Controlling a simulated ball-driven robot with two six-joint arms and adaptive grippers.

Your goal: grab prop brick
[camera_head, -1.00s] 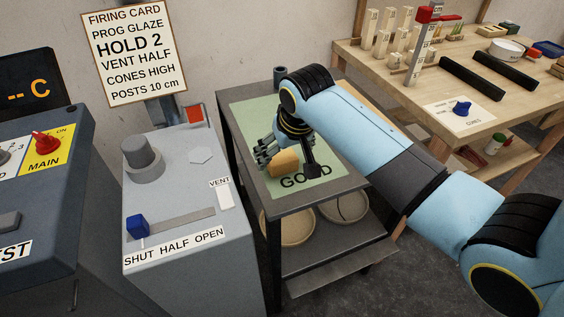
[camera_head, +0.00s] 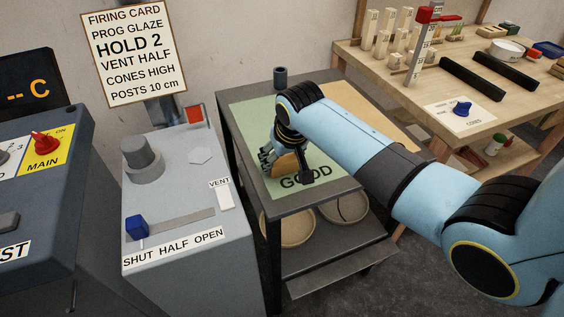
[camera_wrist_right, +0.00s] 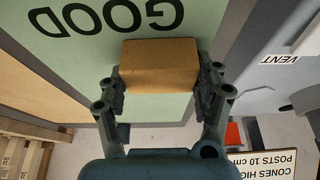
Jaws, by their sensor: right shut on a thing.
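The prop brick is a tan block (camera_wrist_right: 160,64), clearest in the right wrist view, where it sits between the fingers. In the head view the brick (camera_head: 285,163) shows partly, on or just above the green GOOD area of the small grey table. My right gripper (camera_wrist_right: 160,85) is shut on the brick, with a finger against each end. In the head view my right gripper (camera_head: 287,160) is partly hidden by its own wrist and arm. Whether the brick touches the table cannot be told. My left gripper is not in view.
A grey vent box (camera_head: 185,190) stands close on the left. A wooden workbench (camera_head: 400,60) with posts and black bars stands at the right.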

